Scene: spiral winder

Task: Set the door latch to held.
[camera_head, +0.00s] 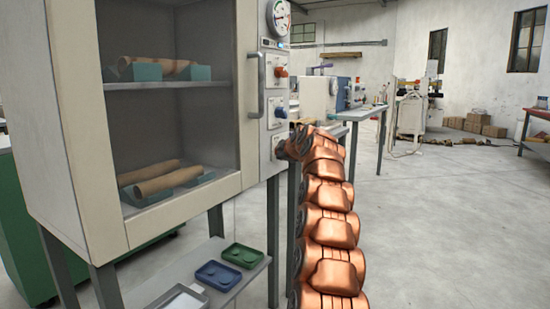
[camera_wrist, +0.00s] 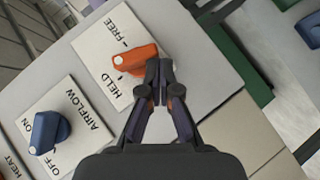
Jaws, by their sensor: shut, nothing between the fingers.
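The door latch is an orange knob (camera_wrist: 135,61) on a white plate marked FREE and HELD in the wrist view. A white dot at its left end lies between the two marks; I cannot tell that it lines up with either. My gripper (camera_wrist: 160,74) is shut and empty, its fingertips close against the knob's right end. Whether they touch is unclear.
A blue AIRFLOW knob (camera_wrist: 48,131) sits beside the latch. The cabinet (camera_head: 75,120) has a glazed door with a vertical handle (camera_head: 257,85) and holds brown tubes on trays. A low shelf (camera_head: 240,281) carries green and blue trays. Open floor (camera_head: 430,210) lies right of my arm.

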